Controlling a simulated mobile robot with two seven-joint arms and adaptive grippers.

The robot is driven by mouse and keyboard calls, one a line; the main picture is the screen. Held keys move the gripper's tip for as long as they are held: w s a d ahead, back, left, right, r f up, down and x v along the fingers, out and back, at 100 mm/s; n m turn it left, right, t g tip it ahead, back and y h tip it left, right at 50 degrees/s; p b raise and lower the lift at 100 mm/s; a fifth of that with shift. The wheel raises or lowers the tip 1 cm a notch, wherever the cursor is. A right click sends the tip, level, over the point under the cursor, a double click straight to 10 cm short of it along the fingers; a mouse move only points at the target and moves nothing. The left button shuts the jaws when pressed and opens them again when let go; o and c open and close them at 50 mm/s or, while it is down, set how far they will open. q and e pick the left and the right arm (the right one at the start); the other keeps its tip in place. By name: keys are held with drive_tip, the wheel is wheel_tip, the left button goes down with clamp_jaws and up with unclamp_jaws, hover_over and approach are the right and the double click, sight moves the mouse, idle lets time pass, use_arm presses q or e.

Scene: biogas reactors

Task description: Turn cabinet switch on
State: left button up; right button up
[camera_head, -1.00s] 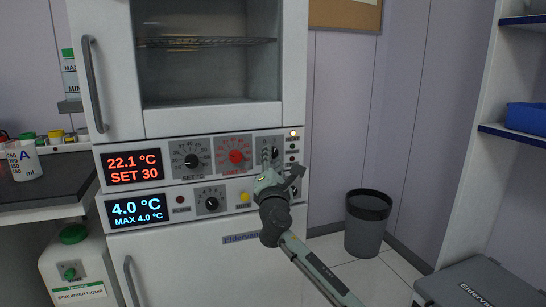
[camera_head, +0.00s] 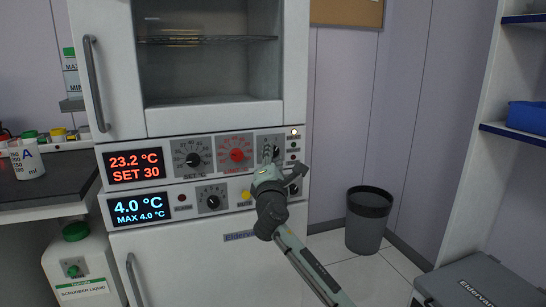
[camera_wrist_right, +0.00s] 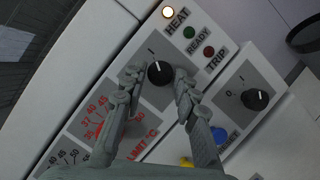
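The cabinet (camera_head: 220,121) is white, with a heater control panel below its glass door. The black rotary switch (camera_wrist_right: 160,73) sits on a grey plate in the wrist view, and its white mark points toward the "I" label. The lit HEAT lamp (camera_wrist_right: 168,12) is beside it and also glows in the head view (camera_head: 294,132). My right gripper (camera_wrist_right: 158,82) has one finger on each side of the switch, with small gaps visible. In the head view my right gripper (camera_head: 280,168) is at the panel's right end and partly hides the switch. My left gripper is out of view.
A red display (camera_head: 135,165) reads 23.2 °C, SET 30. A second switch (camera_wrist_right: 256,100) lies close by on the lower panel, near a blue RESET button (camera_wrist_right: 219,135). A grey bin (camera_head: 368,217) stands on the floor to the right.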

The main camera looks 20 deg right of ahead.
drive_tip(key=shift+o, duration=1.4)
drive_tip(key=v, duration=1.2)
